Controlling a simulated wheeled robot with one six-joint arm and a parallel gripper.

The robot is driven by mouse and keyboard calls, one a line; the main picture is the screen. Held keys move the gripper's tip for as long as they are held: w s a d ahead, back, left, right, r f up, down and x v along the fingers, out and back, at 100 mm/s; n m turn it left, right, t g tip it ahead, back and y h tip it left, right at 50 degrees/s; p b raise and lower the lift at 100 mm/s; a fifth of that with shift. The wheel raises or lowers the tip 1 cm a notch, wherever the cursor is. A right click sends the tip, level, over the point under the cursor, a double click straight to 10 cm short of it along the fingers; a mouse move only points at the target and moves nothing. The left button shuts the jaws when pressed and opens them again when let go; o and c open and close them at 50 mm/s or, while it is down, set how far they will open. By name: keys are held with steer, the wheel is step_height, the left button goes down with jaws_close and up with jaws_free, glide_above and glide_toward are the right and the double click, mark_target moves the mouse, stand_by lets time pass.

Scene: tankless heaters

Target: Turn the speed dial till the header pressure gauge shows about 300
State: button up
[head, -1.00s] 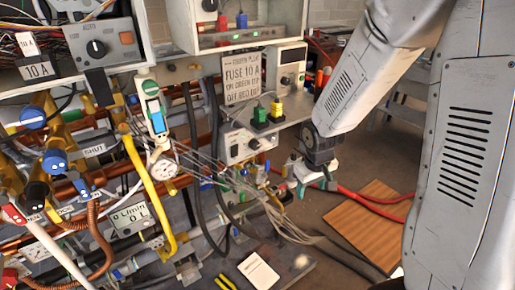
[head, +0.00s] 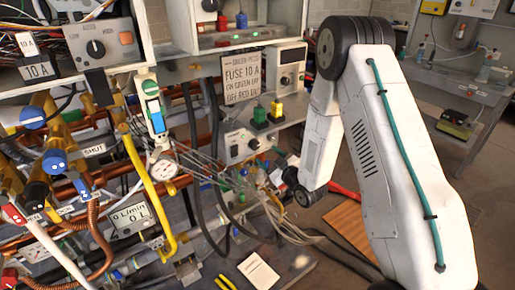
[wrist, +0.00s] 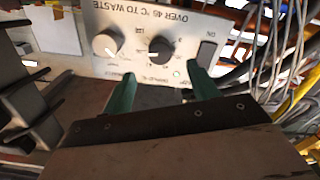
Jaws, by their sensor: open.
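A pale control panel (wrist: 165,25) fills the top of the wrist view, its lettering upside down. It carries a silver knob (wrist: 106,44) and a black knob (wrist: 159,48); I cannot tell which is the speed dial. My gripper (wrist: 161,74) is open, its two green fingers pointing at the panel with the black knob between and just beyond their tips. No contact shows. In the head view a control box (head: 238,147) with a black knob stands left of my arm's end. A round white gauge (head: 164,168) hangs among the pipes; its reading is too small to tell.
Cables hang beside the box, and bundled wires (wrist: 295,60) run at the right of the wrist view. A bench-top unit (head: 289,68) and a fuse sign (head: 242,80) are above. A wooden board (head: 345,232) lies on the floor.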

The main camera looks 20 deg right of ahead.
mark_target(256, 146)
steer(key=x, duration=0.7)
steer(key=shift+w, duration=0.25)
steer(key=c, duration=1)
